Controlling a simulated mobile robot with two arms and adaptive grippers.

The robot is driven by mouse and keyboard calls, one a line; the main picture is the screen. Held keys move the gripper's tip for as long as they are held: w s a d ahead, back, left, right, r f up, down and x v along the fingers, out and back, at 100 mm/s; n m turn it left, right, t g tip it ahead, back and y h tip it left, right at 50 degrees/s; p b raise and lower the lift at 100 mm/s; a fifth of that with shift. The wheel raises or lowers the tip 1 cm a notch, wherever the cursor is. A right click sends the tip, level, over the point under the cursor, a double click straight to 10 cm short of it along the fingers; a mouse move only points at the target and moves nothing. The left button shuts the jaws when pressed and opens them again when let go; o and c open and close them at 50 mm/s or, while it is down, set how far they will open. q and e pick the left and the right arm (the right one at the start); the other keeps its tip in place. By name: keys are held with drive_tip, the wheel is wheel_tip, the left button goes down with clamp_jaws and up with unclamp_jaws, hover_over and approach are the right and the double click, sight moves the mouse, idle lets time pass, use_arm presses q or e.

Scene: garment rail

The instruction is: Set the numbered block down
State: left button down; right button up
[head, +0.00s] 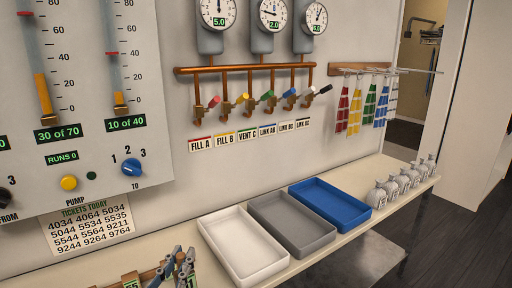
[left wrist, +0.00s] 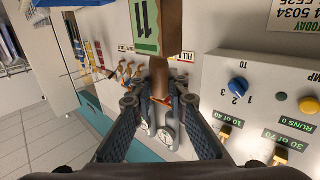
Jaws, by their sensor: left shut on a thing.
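The numbered block (left wrist: 147,30) is wooden with a green-edged label reading 11, and it fills the top of the left wrist view. A brown stem or neck (left wrist: 158,75) runs from it to my left gripper (left wrist: 160,100), which is shut on it. In the head view my left gripper (head: 178,268) is at the bottom edge, left of the white tray. A brown piece with a green label (head: 131,284) shows beside it, partly cut off by the frame. My right gripper is in neither view.
On the shelf stand a white tray (head: 243,246), a grey tray (head: 291,225) and a blue tray (head: 330,205), all empty. Valves (head: 243,99) and a rack of coloured tags (head: 366,105) are on the wall above.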

use_arm(q)
drive_tip(key=shift+n+y, duration=0.6)
drive_tip(key=shift+y, duration=0.3)
drive_tip(key=s+f, duration=0.1)
drive_tip(key=s, duration=0.1)
drive_tip(key=s+a+f, duration=0.1)
drive_tip(key=s+f, duration=0.2)
drive_tip(key=s, duration=0.2)
drive_tip(key=shift+a+f, duration=0.35)
drive_tip(key=shift+s+a+f, duration=0.2)
drive_tip(key=shift+s, duration=0.3)
drive_tip(key=shift+s+f, duration=0.1)
approach(175, 279)
drive_tip(key=s+f, duration=0.1)
drive_tip(key=s, duration=0.1)
drive_tip(key=s+f, duration=0.2)
drive_tip(key=shift+s+a+f, duration=0.1)
drive_tip(key=shift+s+f, duration=0.15)
drive_tip(key=shift+f, duration=0.1)
